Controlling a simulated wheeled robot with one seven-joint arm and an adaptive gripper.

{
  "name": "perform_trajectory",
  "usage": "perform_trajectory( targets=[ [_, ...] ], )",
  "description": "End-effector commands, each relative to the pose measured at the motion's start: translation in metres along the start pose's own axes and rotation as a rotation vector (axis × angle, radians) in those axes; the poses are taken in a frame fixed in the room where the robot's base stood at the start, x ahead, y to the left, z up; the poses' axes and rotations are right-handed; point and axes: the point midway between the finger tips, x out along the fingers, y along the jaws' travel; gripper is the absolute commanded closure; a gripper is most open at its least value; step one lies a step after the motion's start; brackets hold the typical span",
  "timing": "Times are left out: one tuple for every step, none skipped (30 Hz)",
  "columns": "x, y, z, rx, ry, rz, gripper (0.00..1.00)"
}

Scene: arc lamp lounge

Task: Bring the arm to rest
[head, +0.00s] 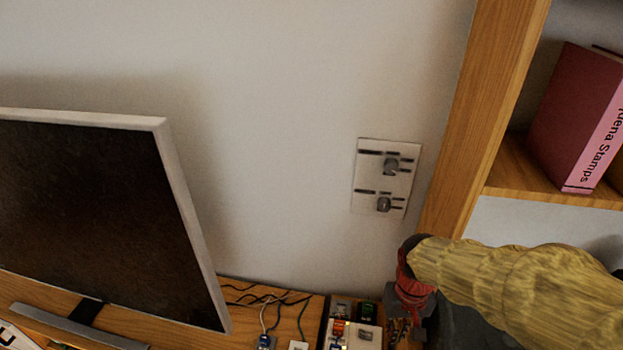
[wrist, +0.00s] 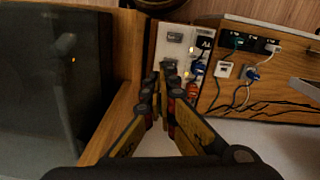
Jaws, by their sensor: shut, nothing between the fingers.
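My gripper (wrist: 162,78) shows in the wrist view, with its two yellow-and-black fingers reaching up from the bottom edge. The fingertips are close together, shut, with nothing held between them. Beyond the tips is a pale board (wrist: 171,46) with small parts on it. The fingers overlap its lower part in the picture, and I cannot tell whether they touch it. In the head view the fingertips cannot be made out clearly.
In the head view, a monitor (head: 90,210) stands at left on a wooden desk (head: 238,292) with loose wires. A wall plate (head: 386,178) is at centre right. A wooden bookcase (head: 490,95) with a red book (head: 572,115) rises at right.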

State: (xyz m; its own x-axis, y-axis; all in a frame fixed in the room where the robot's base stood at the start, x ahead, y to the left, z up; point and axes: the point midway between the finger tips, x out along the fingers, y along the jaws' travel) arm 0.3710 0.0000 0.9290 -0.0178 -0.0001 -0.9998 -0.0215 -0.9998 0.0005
Motion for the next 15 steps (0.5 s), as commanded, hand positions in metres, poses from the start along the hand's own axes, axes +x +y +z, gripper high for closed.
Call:
perform_trajectory(
  targets=[
    [-0.017, 0.000, 0.007, -0.005, 0.033, -0.001, 1.00],
    [-0.025, 0.000, 0.012, -0.007, 0.049, -0.001, 1.00],
    [-0.036, 0.000, 0.018, -0.010, 0.070, -0.001, 1.00],
    [-0.044, 0.001, 0.023, -0.013, 0.087, -0.001, 1.00],
    [-0.051, 0.001, 0.028, -0.015, 0.104, -0.001, 1.00],
    [-0.061, 0.001, 0.034, -0.017, 0.130, -0.002, 1.00],
    [-0.068, 0.001, 0.038, -0.019, 0.149, -0.002, 1.00],
    [-0.075, 0.001, 0.042, -0.020, 0.169, -0.002, 1.00],
    [-0.084, 0.001, 0.048, -0.021, 0.196, -0.002, 1.00],
    [-0.091, 0.001, 0.052, -0.022, 0.216, -0.002, 1.00],
    [-0.098, 0.001, 0.056, -0.022, 0.240, -0.003, 1.00],
    [-0.106, 0.001, 0.060, -0.022, 0.271, -0.003, 1.00],
    [-0.113, 0.001, 0.064, -0.022, 0.295, -0.003, 1.00],
    [-0.119, 0.001, 0.066, -0.022, 0.320, -0.003, 1.00],
    [-0.127, 0.002, 0.070, -0.022, 0.351, -0.004, 1.00]
  ],
)
